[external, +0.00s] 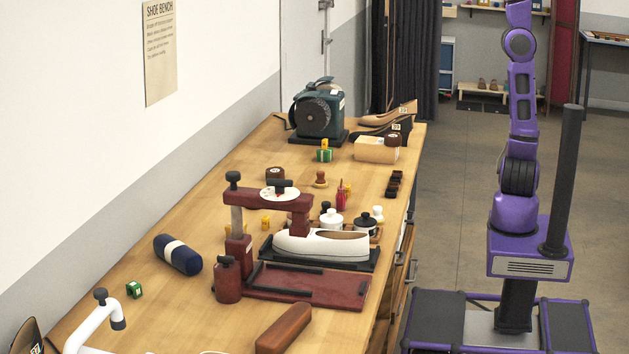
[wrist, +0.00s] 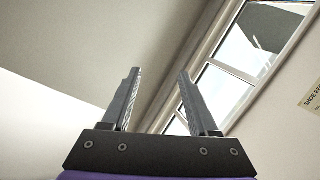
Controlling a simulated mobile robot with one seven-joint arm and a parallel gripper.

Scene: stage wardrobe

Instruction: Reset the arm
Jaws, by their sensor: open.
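My gripper (wrist: 158,95) shows in the wrist view with its two grey fingers apart and nothing between them. It faces up toward the ceiling, a window (wrist: 225,85) and the wall. In the external view my purple arm (external: 521,100) rises straight up from its base at the right, beside the workbench (external: 215,205). The arm's upper end and the gripper are cut off by the top edge there. The arm is apart from everything on the bench.
The bench holds a dark red press (external: 310,285) with a white shoe (external: 320,245), a green grinder (external: 318,112), a navy roll (external: 178,255), a brown block (external: 284,328) and a white lamp (external: 92,325). Open floor (external: 450,180) lies between bench and curtain (external: 408,60).

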